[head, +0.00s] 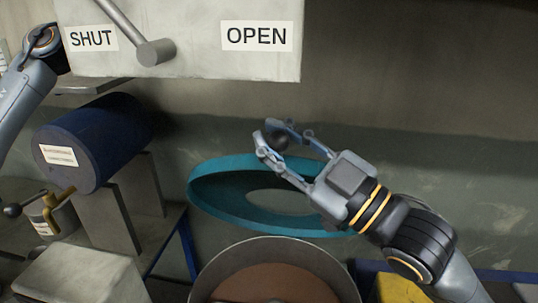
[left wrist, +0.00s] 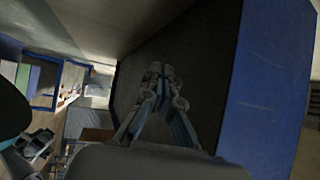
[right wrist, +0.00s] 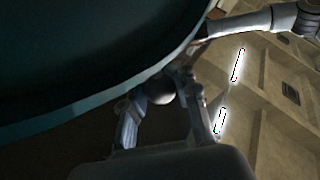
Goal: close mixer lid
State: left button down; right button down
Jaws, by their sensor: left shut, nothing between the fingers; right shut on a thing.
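The teal mixer lid (head: 215,205) stands open, tilted up behind the mixer drum (head: 215,268), which has a grey rim and reddish-brown material inside. The lid's dark teal surface fills the upper left of the right wrist view (right wrist: 90,60). My right gripper (head: 275,138) is by the lid's upper right side, shut on a dark round knob (right wrist: 160,94). Whether the knob joins the lid is hidden. My left gripper (left wrist: 160,72) is shut and empty in the left wrist view, beside a blue-edged panel. Only its arm shows at the head view's upper left.
A pale panel (head: 200,62) marked SHUT and OPEN hangs above, with a grey lever (head: 155,52) between the words. A dark blue cylinder (head: 95,140) sits on grey supports at left, near a small can (head: 50,218). A yellow object (head: 400,290) is at the bottom right.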

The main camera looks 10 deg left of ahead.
jog(key=shift+w, duration=0.15)
pick_arm(q)
jog(key=s+d+f+n+g, duration=0.3)
jog(key=d+f+n+g, duration=0.2)
jog(key=f+n+g, duration=0.4)
jog(key=s+d+f+n+g, duration=0.3)
jog(key=d+f+n+g, duration=0.3)
jog(key=f+n, duration=0.4)
jog(key=shift+g, duration=0.4)
jog(key=s+d+f, duration=0.1)
jog(key=d, duration=0.2)
jog(key=s+d+f, duration=0.1)
jog(key=s+d, duration=0.1)
jog(key=s+d+f, duration=0.1)
jog(key=d, duration=0.2)
jog(key=shift+s+d, duration=0.2)
jog(key=shift+d, duration=0.1)
jog(key=shift+s+f, duration=0.25)
jog(key=shift+s, duration=0.25)
